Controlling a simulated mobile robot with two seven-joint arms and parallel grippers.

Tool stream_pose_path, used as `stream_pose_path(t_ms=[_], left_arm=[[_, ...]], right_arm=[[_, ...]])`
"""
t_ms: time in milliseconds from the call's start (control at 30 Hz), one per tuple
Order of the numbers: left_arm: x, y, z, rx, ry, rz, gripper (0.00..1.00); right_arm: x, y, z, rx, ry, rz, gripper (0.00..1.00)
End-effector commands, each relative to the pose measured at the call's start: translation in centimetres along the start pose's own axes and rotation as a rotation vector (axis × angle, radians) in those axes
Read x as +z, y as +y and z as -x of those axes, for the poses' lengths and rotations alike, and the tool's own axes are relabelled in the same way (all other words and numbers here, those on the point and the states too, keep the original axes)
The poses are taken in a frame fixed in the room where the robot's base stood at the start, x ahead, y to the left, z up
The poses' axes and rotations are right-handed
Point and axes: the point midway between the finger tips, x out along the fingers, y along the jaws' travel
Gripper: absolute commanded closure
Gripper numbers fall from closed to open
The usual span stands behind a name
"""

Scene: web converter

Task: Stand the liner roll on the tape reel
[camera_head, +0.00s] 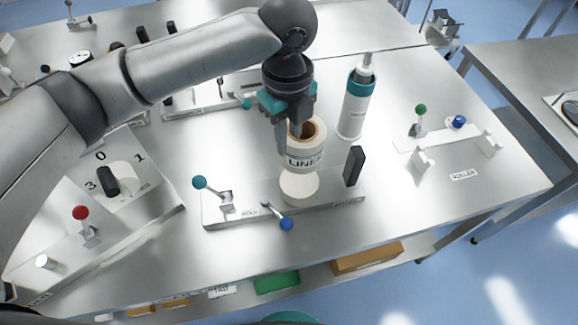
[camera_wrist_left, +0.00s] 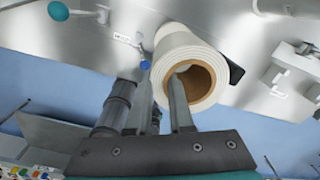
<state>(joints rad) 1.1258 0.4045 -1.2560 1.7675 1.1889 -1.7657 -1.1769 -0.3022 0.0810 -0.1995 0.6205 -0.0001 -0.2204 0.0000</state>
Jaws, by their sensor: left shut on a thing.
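The liner roll (camera_head: 306,160) is a white roll with a brown core and a "LINER" label. My left gripper (camera_head: 297,128) is shut on its wall near the upper rim, and the roll hangs roughly upright. The wrist view looks into its open core, with the roll (camera_wrist_left: 205,55) between and beside the fingers (camera_wrist_left: 165,103). A plain cream-white round piece, seemingly the tape reel (camera_head: 299,189), stands on a metal plate right below the roll. Whether roll and reel touch I cannot tell; the roll hides part of the reel's top. My right gripper is not in view.
The metal plate (camera_head: 340,193) carries a teal-knobbed lever (camera_head: 199,182), a blue-knobbed lever (camera_head: 286,224) and a black upright block (camera_head: 353,166). A white bottle with a teal band (camera_head: 355,105) stands behind right. The table's front right is clear.

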Motion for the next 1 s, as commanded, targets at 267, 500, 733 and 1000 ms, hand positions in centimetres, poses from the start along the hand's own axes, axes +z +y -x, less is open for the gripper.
stream_pose_path(t_ms=[267,500,733,1000], left_arm=[[0.0,0.0,-4.8,-0.001,0.0,0.001,1.0],[-0.1,0.1,-6.9,0.001,0.001,0.0,1.0],[0.0,0.0,-9.4,-0.002,-0.001,0.001,1.0],[0.0,0.0,-9.5,-0.002,-0.001,0.001,1.0]], right_arm=[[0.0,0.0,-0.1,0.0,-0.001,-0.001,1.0],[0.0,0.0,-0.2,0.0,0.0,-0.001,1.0],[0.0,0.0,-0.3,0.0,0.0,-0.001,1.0],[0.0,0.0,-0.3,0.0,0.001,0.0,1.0]])
